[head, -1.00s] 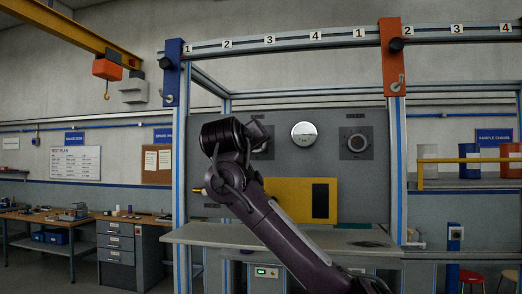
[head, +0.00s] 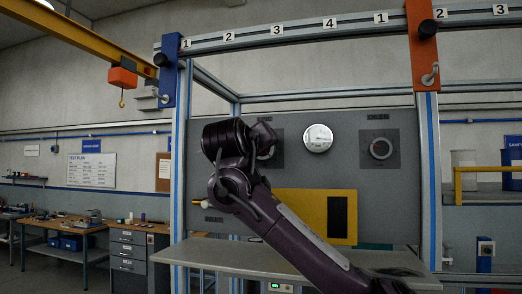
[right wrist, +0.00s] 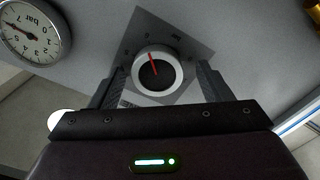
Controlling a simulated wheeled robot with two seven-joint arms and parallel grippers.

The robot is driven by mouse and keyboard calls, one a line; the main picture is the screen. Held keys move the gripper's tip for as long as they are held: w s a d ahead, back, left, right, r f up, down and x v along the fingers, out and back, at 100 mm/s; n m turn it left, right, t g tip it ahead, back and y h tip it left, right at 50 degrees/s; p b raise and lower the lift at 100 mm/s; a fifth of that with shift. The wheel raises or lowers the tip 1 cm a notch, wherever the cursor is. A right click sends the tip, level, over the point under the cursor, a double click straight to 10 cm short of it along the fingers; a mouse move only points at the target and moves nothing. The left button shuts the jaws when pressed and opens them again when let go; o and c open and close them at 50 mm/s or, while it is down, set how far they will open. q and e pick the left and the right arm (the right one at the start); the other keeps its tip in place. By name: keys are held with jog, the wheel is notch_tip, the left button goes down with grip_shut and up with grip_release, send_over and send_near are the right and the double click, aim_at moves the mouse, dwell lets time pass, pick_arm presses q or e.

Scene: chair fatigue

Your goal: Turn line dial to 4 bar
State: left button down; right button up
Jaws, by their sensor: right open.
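A round dial (right wrist: 156,76) with a pale ring, dark centre and red pointer line sits on a grey square plate in the right wrist view. My right gripper (right wrist: 162,72) is open, with one finger on each side of the dial; contact cannot be told. In the head view my right arm's end (head: 262,140) covers this dial, with only its plate edge showing. A round pressure gauge (right wrist: 31,30) marked in bar appears upside down beside it, also in the head view (head: 318,138). My left gripper is out of view.
A second dial (head: 381,148) is on the grey panel (head: 350,125), right of the gauge. A yellow plate (head: 300,205) with a dark slot lies below. A bench top (head: 225,258) juts out beneath, and blue and orange posts flank the panel.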

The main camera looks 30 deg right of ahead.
jog(key=shift+c, duration=0.4)
jog(key=shift+s, duration=0.2)
jog(key=c, duration=0.5)
jog(key=shift+c, duration=2)
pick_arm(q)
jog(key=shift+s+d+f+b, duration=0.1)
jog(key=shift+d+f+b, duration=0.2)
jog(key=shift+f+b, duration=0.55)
pick_arm(e)
jog(key=n, duration=1.7)
jog(key=shift+r+n, duration=0.3)
jog(key=shift+n, duration=0.1)
